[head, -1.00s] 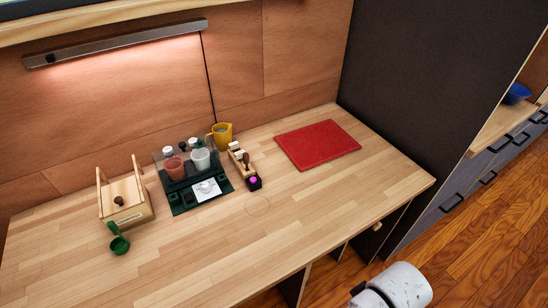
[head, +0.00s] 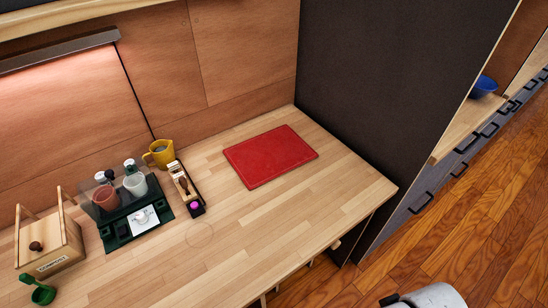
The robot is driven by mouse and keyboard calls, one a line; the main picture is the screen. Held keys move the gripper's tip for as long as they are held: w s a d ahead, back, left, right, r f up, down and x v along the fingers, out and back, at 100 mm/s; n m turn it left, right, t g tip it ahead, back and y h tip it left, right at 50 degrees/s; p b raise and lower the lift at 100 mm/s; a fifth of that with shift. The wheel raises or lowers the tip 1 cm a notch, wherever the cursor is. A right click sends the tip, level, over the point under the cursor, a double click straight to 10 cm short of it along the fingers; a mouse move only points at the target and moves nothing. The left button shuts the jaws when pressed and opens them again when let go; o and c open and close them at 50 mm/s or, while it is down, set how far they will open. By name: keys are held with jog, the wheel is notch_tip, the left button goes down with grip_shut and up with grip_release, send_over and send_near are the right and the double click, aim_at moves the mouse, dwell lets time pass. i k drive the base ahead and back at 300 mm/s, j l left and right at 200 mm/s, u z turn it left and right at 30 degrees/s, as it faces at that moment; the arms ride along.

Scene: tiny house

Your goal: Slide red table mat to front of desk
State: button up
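The red table mat (head: 270,156) lies flat on the wooden desk (head: 290,215), toward its back right, near the back wall and the dark side panel. Bare desk top lies between the mat and the desk's front edge. A white and grey rounded part, which looks like part of my arm, shows at the bottom right, beyond the front edge and apart from the mat. My gripper's fingers do not show.
Left of the mat stand a narrow tray (head: 187,190), a yellow pitcher (head: 160,153), a dark green tray with cups (head: 118,228), a wooden box (head: 48,245) and a green scoop (head: 42,292). A tall dark panel (head: 390,110) bounds the desk's right end.

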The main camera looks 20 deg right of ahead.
aim_at(270, 154)
jog(key=i+l+u, duration=0.2)
jog(key=l, duration=0.3)
jog(key=l+u, duration=0.2)
jog(key=l, duration=0.3)
jog(key=i+l+u, duration=0.2)
jog(key=l, duration=0.35)
jog(key=k, duration=0.05)
